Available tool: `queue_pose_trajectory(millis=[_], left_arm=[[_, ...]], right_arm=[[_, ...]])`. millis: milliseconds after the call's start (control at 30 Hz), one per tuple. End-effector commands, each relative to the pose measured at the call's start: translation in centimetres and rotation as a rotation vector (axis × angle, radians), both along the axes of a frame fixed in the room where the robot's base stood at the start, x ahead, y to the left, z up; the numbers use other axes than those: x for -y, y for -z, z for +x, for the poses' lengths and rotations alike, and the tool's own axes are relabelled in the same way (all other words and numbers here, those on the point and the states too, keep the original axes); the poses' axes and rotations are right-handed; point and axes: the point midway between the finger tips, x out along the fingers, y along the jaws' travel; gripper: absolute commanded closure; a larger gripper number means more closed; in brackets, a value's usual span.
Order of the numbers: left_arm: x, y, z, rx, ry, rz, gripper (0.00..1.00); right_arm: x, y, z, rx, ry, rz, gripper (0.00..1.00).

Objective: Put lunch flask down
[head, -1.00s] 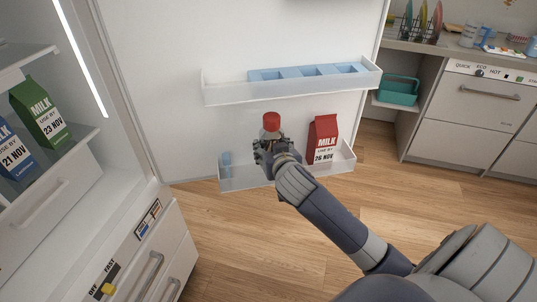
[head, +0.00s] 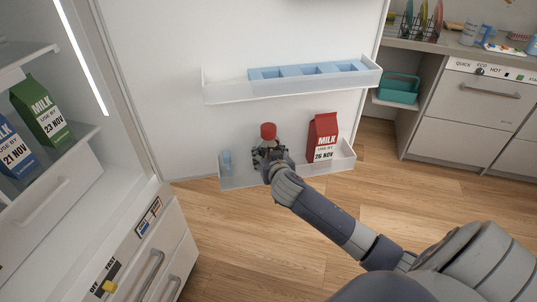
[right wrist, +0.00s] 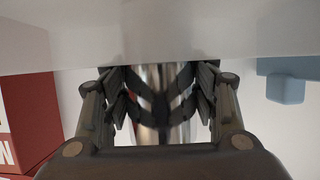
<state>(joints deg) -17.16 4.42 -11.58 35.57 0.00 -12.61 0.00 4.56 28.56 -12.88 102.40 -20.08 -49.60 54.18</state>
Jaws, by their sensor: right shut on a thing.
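The lunch flask has a red lid (head: 268,131) that shows above my right gripper (head: 267,158) in the head view. In the right wrist view its shiny metal body (right wrist: 152,135) stands between the fingers of my right gripper (right wrist: 163,105), which are shut on it. The flask looks upright, at the lower clear door bin (head: 240,180) of the open fridge. The gripper hides most of its body in the head view. I cannot tell whether its base touches the bin floor. My left gripper is not in view.
A red milk carton (head: 322,138) stands in the same bin to the right, and a small blue item (head: 227,162) to the left. An upper bin (head: 222,91) with a blue divided tray (head: 305,71) hangs above. Fridge shelves with milk cartons (head: 41,111) are at the left.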

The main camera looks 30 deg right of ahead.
Motion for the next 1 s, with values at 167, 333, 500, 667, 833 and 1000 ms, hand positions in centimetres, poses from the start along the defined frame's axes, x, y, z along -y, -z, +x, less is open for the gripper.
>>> queue_pose_trajectory(millis=[167,333,500,667,833,1000], left_arm=[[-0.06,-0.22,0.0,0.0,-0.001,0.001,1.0],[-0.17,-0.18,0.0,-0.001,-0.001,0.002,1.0],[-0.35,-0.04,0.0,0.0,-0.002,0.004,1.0],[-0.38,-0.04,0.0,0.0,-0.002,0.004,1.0],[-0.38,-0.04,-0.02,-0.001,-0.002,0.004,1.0],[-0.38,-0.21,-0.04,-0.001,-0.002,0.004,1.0]], right_arm=[[0.14,0.02,0.39,0.007,-0.001,-0.002,0.87],[0.12,0.05,0.37,0.007,-0.001,-0.001,0.87],[0.13,0.43,0.31,0.003,0.0,-0.001,0.32],[0.13,0.42,0.31,0.003,0.0,-0.001,0.26],[0.13,0.4,0.31,0.003,0.0,-0.001,0.26],[-0.04,0.06,0.03,0.003,-0.001,0.0,0.26]])
